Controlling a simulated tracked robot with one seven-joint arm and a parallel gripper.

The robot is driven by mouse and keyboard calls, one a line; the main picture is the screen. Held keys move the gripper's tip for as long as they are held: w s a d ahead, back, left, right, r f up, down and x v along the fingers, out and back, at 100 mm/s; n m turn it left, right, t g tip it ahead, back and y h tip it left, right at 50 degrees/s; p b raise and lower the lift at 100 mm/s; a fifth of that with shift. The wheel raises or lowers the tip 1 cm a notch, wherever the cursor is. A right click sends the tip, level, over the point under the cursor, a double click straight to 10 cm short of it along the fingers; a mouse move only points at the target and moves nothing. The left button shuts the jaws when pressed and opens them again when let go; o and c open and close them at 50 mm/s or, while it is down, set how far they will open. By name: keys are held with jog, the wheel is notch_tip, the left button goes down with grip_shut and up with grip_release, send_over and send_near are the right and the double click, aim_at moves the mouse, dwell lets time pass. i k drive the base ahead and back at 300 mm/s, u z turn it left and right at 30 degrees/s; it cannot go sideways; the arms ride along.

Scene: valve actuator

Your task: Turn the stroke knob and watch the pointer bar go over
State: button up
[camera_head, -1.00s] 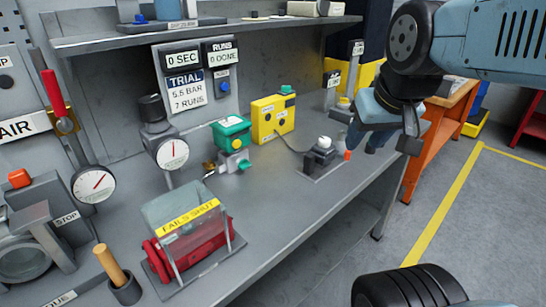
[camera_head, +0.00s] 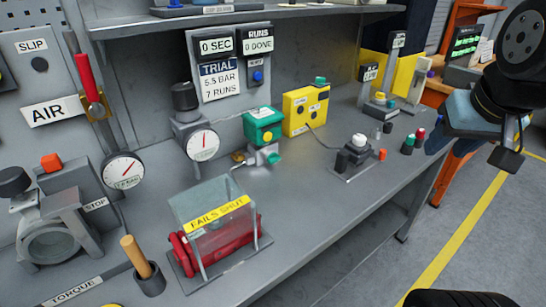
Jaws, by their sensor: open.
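No knob in view is legibly labelled stroke, and I cannot make out a pointer bar. A black knob (camera_head: 184,96) tops a unit with a round gauge (camera_head: 203,145). A white-topped knob (camera_head: 358,140) sits on a small black fixture on the bench. A red actuator (camera_head: 225,243) lies under a clear cover with a yellow label reading FAILS SHUT (camera_head: 217,214). My gripper (camera_head: 472,150) is open and empty at the right, above the bench's right end, well apart from the knobs.
The grey bench (camera_head: 300,215) is clear in its middle front. A green box (camera_head: 263,125) and a yellow box (camera_head: 306,108) stand towards the back. A shelf (camera_head: 250,20) overhangs the back. A wooden-handled tool (camera_head: 137,257) stands in a cup at the front left.

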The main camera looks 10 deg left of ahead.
aim_at(273, 158)
jog(key=k, duration=2.1)
jog(key=u, duration=0.8)
jog(key=i, duration=1.5)
